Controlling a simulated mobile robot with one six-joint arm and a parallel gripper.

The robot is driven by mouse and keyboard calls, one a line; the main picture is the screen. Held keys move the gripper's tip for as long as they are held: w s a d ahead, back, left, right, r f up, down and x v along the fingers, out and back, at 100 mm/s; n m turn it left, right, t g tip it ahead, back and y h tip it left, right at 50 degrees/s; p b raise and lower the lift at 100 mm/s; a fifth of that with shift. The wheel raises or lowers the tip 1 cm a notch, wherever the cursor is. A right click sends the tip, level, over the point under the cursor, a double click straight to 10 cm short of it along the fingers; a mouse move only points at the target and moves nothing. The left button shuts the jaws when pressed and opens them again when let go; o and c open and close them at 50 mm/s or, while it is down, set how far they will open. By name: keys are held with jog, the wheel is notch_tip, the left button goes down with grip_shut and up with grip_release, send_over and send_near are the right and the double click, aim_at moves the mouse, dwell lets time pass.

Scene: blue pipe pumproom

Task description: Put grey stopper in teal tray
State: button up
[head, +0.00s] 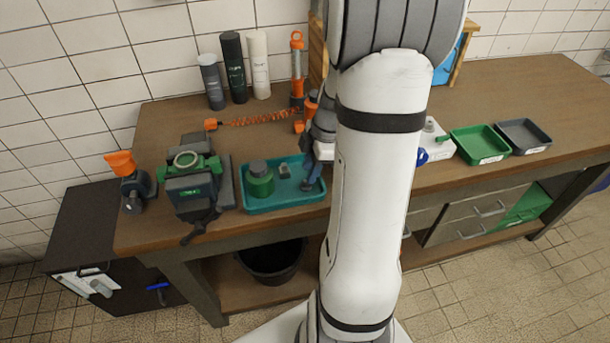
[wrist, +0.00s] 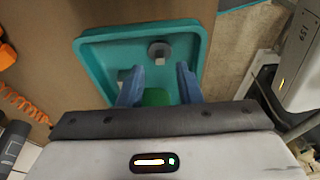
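The teal tray (head: 290,204) is near the front edge of the bench; it fills the upper middle of the wrist view (wrist: 92,50). A round grey piece, which looks like the grey stopper (wrist: 160,48), rests inside it, beyond my fingertips. In the head view the stopper is not clearly visible near my arm. My gripper (wrist: 160,70) is open, its blue fingers apart with nothing seen held between them. In the head view my gripper (head: 313,172) is over the tray's right part.
The tray also holds a green container (head: 260,181) and a small grey block (head: 285,170). Left of it stands a green-and-grey device (head: 190,185). An orange coiled cord (head: 258,120) lies behind. A green tray (head: 480,143) and a dark grey tray (head: 523,135) sit to the right.

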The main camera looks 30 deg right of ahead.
jog(key=w+v, duration=0.1)
jog(key=v, duration=0.7)
jog(key=s+a+r+m+t+h, duration=0.1)
jog(key=s+a+r+m, duration=0.1)
jog(key=s+a+m, duration=0.3)
jog(key=s+a+r+m+t+h, duration=0.1)
jog(key=s+a+r+m, duration=0.2)
jog(key=s+a+m, duration=0.3)
jog(key=a+m, duration=0.3)
jog(key=a, duration=0.2)
jog(key=shift+s+a+m+h, duration=0.3)
jog(key=shift+a+m+h, duration=0.1)
jog(key=shift+s, duration=0.1)
